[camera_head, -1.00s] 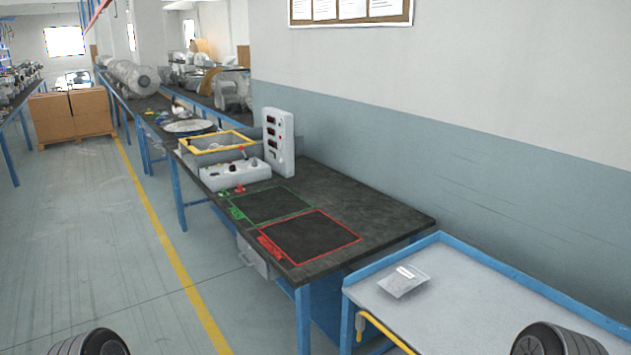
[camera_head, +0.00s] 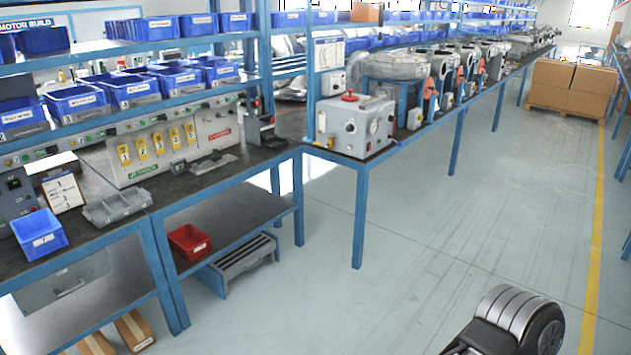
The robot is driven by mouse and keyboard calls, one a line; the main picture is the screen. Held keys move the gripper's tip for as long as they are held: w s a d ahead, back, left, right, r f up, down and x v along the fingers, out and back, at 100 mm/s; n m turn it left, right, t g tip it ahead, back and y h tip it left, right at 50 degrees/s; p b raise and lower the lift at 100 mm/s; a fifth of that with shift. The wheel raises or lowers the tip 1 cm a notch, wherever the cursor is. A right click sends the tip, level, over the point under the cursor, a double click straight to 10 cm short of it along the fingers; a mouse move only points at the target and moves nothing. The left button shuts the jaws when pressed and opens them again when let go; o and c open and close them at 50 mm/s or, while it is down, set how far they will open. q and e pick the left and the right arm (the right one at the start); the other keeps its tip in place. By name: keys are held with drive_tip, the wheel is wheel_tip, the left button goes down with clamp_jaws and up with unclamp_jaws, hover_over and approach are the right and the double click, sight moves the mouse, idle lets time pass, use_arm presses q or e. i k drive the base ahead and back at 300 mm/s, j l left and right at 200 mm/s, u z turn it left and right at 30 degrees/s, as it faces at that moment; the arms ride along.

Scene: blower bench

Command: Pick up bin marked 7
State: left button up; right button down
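Several blue bins with white labels stand on the shelves of the rack at the left. A row sits on the middle shelf, including one at the front left (camera_head: 77,102), one beside it (camera_head: 131,90) and one further right (camera_head: 178,79). More blue bins stand on the shelf above (camera_head: 160,27). A single blue bin (camera_head: 39,234) with a white label sits tilted on the bench at the far left. The label marks are too small to read, so I cannot tell which bin is marked 7. Neither gripper is in view; only part of my arm shows at the bottom right.
A grey tray (camera_head: 115,205) and a numbered card (camera_head: 63,193) are on the bench. A red bin (camera_head: 189,242) sits on the lower shelf beside a grey step (camera_head: 243,262). A grey test box (camera_head: 355,124) is on the adjoining bench. The floor (camera_head: 430,240) is open at centre and right.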

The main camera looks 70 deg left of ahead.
sight(38, 234)
drive_tip(key=u, duration=4)
drive_tip(key=i+z, duration=0.1)
drive_tip(key=z, duration=0.9)
drive_tip(key=i+j+z, duration=0.25)
drive_tip(key=j+z, duration=0.3)
drive_tip(key=j, duration=0.2)
drive_tip(key=i+j+z, duration=0.25)
drive_tip(key=j, duration=0.2)
drive_tip(key=j+z, duration=0.3)
drive_tip(key=i+j+z, duration=0.2)
drive_tip(key=j, duration=2.95)
